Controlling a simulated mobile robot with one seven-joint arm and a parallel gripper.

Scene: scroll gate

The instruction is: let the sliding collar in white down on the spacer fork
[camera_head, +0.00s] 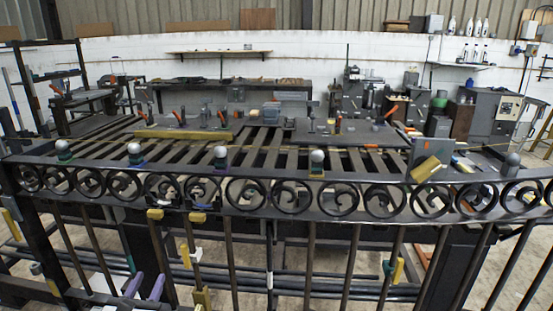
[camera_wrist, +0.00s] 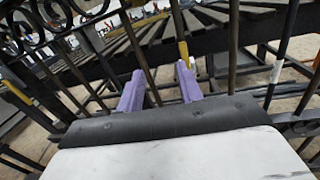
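A small white piece (camera_head: 196,255) sits on a gate bar, beside a yellow piece (camera_head: 185,254). A yellow block (camera_head: 202,298) is lower near that bar. Another small white band (camera_head: 269,278) is on a bar to the right; I cannot tell for sure which white piece is the collar. In the wrist view a white band (camera_wrist: 277,72) is on a bar at the right, and a yellow piece (camera_wrist: 183,50) is beyond my right finger. My gripper (camera_head: 146,287) has two purple fingers, spread apart with nothing held; in the wrist view (camera_wrist: 162,88) a dark bar passes behind the gap.
The gate's scroll rail (camera_head: 250,195) runs across the head view above the bars. Yellow blocks (camera_head: 155,214) (camera_head: 397,271) are on other bars, with a teal piece (camera_head: 387,267) beside one. Upright bars stand close around my gripper. A slatted bench (camera_head: 250,150) is behind the gate.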

